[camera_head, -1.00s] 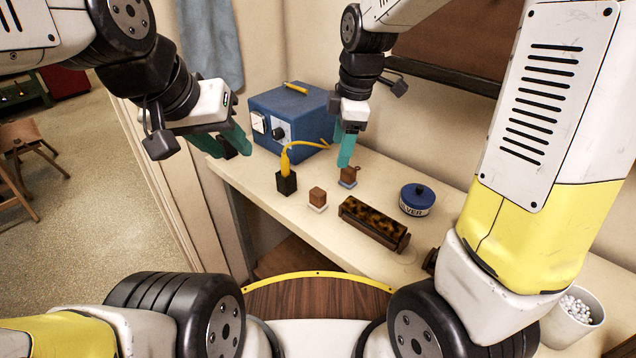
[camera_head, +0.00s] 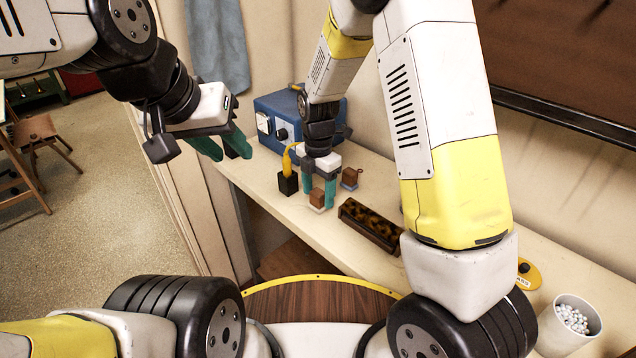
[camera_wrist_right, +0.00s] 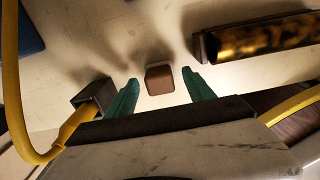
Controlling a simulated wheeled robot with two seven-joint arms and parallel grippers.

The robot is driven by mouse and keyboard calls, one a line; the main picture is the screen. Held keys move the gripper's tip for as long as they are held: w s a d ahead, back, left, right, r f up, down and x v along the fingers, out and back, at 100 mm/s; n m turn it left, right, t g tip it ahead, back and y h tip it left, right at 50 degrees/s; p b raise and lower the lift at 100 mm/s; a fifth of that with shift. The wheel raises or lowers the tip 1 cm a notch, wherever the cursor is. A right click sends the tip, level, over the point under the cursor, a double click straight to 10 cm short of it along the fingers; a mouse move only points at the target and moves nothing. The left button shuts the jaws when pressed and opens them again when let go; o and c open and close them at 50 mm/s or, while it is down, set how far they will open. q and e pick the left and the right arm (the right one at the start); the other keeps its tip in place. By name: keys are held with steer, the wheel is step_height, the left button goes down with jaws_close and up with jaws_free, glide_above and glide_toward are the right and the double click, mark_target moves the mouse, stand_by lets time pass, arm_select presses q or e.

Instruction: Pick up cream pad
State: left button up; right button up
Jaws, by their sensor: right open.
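The cream pad (camera_head: 316,207) is a pale base under a small brown wooden block, upright on the bench. My right gripper (camera_head: 318,192) is open, pointing down at the block, with one teal finger on either side. In the wrist view there is a gap between the block and each finger. My left gripper (camera_head: 222,146) is open and empty beyond the bench's left edge, well away from the pad.
A similar brown block on a blue-grey base (camera_head: 350,178) stands just behind. A black holder with a yellow-handled tool (camera_head: 288,182) is close on the left, and a tortoiseshell-patterned bar (camera_head: 370,225) lies right. A blue meter box (camera_head: 290,115) stands behind; a white cup (camera_head: 570,325) is far right.

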steer(key=shift+f, duration=0.8)
steer(key=c, duration=1.3)
steer(key=shift+r, duration=0.4)
steer(key=r, duration=0.3)
steer(key=shift+s, duration=0.25)
steer(key=s+a+r, duration=0.1)
steer(key=s+a, duration=0.1)
steer(key=s, duration=1.3)
steer(key=shift+s+a, duration=0.15)
steer(key=shift+s, duration=0.05)
steer(key=shift+r, duration=0.1)
